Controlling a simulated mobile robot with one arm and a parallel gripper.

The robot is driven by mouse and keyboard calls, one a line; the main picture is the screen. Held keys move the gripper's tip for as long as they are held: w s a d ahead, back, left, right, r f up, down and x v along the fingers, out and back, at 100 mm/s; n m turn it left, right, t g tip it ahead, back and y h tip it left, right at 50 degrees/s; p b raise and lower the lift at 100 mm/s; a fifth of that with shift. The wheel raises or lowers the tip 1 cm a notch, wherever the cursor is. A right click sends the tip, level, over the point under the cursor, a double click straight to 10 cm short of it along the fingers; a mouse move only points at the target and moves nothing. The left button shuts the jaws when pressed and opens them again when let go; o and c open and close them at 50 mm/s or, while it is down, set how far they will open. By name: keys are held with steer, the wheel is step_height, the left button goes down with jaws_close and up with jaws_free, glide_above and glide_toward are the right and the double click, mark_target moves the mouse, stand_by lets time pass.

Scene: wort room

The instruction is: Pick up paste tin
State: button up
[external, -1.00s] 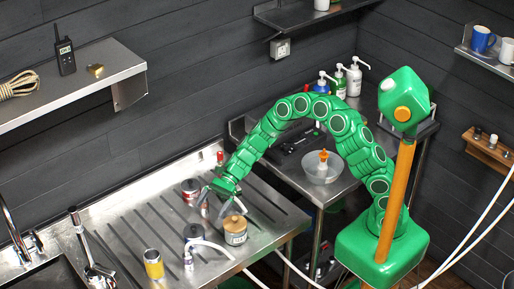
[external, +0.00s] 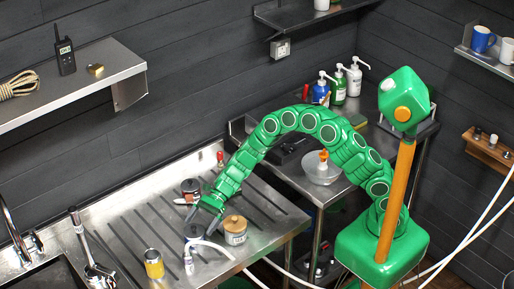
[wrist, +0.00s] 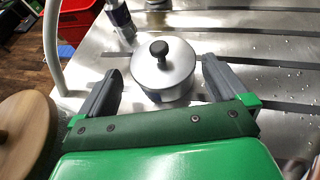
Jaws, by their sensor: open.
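The paste tin appears to be the round silver tin (wrist: 163,75) with a lid and black knob in the wrist view; no label shows. It stands upright on the ribbed steel drainboard. In the external view the tin (external: 192,237) is partly hidden by my gripper. My gripper (external: 201,220) is low over the drainboard at the tin. In the wrist view the open jaws of my gripper (wrist: 161,80) have one finger on each side of the tin, with a visible gap to the right finger.
A wooden-lidded jar (external: 235,232) stands close to the right of my gripper. A red-and-dark can (external: 191,188) stands behind it. A small bottle (external: 188,263), a white hose (external: 215,248) and a yellow can (external: 153,264) are in front. The sink (external: 45,275) is at left.

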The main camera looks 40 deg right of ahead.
mark_target(193, 228)
steer(key=x, duration=0.3)
steer(key=shift+a+f, duration=0.2)
steer(key=shift+a, duration=0.2)
steer(key=shift+s+a+f, duration=0.15)
steer(key=shift+a, duration=0.45)
steer(key=c, duration=1.5)
steer(key=shift+o, duration=0.2)
steer(key=shift+r, duration=0.7)
step_height(193, 228, up, 2)
steer(key=shift+d+r, duration=0.1)
steer(key=shift+r, duration=0.1)
steer(key=s+d+r, duration=0.6)
steer(key=d, duration=0.1)
steer(key=s+d+r, duration=0.3)
steer(key=shift+d+r, duration=0.2)
steer(key=shift+d, duration=0.05)
